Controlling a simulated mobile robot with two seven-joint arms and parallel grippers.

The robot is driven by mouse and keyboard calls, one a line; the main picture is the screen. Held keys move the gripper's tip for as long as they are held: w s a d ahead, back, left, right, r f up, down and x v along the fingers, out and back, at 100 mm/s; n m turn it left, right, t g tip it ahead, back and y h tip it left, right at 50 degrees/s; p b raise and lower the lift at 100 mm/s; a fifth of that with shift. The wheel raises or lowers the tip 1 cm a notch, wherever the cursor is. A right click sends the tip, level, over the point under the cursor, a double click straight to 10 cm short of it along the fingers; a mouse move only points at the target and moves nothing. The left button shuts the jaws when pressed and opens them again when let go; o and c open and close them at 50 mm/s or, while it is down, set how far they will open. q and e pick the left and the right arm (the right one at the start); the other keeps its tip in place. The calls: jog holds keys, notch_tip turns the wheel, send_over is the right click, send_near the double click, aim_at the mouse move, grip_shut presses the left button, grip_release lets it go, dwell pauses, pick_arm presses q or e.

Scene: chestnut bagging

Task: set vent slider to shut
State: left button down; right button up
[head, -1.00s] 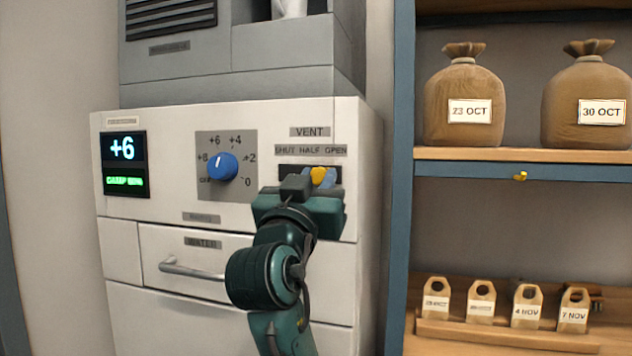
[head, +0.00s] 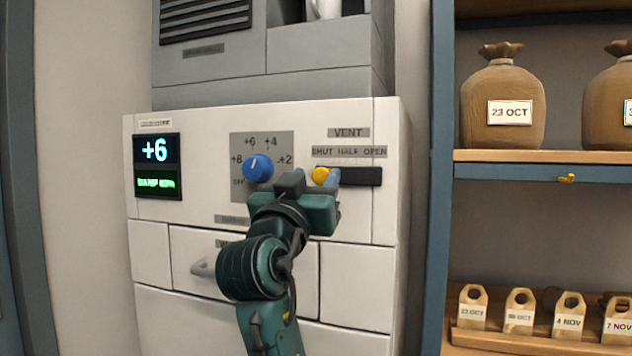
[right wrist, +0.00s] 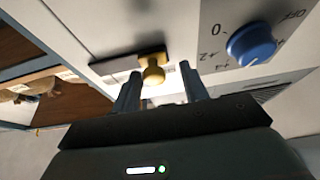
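The yellow vent slider knob (head: 320,176) is at the left end of its dark slot (head: 362,176), below the word SHUT on the vent label (head: 349,152). My right gripper (head: 318,181) is at the knob, with one blue-grey finger just right of it. In the right wrist view the knob (right wrist: 152,72) shows between the tips of the two spread fingers (right wrist: 158,72), nearer the left finger. Whether that finger touches it I cannot tell. The gripper is open. My left gripper is not in view.
A blue dial (head: 257,168) is close left of my right gripper. A display (head: 157,165) reads +6. A drawer handle (head: 200,267) is below.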

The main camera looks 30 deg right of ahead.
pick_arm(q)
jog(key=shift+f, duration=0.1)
pick_arm(e)
jog(key=shift+d, duration=0.1)
jog(key=shift+s+a+f, duration=0.15)
jog(key=shift+s+a, duration=0.05)
pick_arm(q)
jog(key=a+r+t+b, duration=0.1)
jog(key=b, duration=0.2)
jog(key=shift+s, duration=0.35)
pick_arm(e)
jog(key=v, duration=1.2)
jog(key=shift+s+a, duration=0.15)
jog(key=shift+a, duration=0.15)
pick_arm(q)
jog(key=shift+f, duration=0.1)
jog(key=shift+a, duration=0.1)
